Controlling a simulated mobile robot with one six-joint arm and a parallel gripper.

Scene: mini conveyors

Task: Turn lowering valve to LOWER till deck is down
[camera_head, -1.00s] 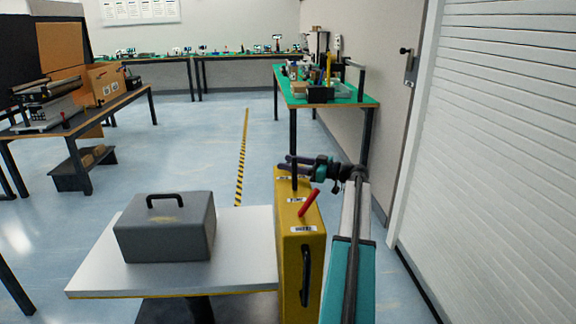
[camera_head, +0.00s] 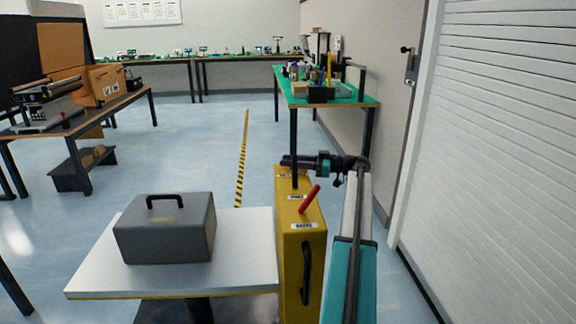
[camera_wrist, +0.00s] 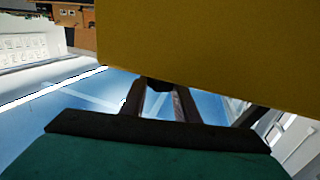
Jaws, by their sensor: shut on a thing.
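The yellow unit (camera_head: 301,262) stands at the right end of the white deck (camera_head: 245,275), with labels on its narrow top. A red lever (camera_head: 310,199) leans up and right from it.
A grey case (camera_head: 166,240) with a black handle sits on the deck. A green-topped bench (camera_head: 350,99) stands beyond my gripper, and a white shutter (camera_head: 500,150) is close on the right. Floor left of the unit is open around a striped line (camera_head: 241,160).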

